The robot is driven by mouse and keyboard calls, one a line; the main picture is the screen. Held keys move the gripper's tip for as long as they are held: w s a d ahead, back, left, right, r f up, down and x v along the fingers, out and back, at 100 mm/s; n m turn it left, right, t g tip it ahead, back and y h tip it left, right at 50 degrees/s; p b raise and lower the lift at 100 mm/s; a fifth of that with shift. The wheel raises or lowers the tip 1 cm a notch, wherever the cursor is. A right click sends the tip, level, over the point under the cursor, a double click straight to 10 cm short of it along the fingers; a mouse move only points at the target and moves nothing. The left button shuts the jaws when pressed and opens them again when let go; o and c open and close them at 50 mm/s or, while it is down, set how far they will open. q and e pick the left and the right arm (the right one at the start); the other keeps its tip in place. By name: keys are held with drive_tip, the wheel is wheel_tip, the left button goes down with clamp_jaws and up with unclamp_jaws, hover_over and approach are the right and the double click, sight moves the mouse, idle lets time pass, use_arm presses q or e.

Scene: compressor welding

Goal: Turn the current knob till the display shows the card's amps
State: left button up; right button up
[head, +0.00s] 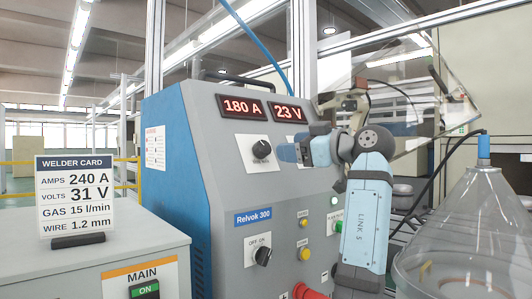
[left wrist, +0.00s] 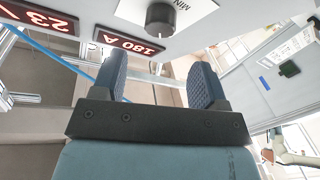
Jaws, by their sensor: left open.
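The welder's current display (head: 243,106) reads 180 A, and the volts display (head: 288,112) reads 23 V. The welder card (head: 75,195) lists 240 A and 31 V. The black current knob (head: 261,149) sits on a white plate under the amps display. My left gripper (head: 287,152) is just right of this knob in the head view. In the left wrist view, the gripper (left wrist: 158,75) is open and empty, its two fingers apart, with the knob (left wrist: 160,17) beyond the fingertips. My right gripper is not in view.
A clear funnel-shaped vessel (head: 470,235) stands at the right. A main switch box (head: 110,255) stands at front left.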

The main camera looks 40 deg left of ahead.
sight(265, 146)
use_arm(q)
drive_tip(key=a, duration=0.2)
drive_tip(key=a+b, duration=0.1)
drive_tip(key=a, duration=0.4)
drive_tip(key=shift+s+a, duration=0.4)
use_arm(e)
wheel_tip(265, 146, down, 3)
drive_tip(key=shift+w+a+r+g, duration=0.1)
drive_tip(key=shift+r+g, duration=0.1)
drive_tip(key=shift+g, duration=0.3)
use_arm(q)
drive_tip(key=shift+c, duration=0.5)
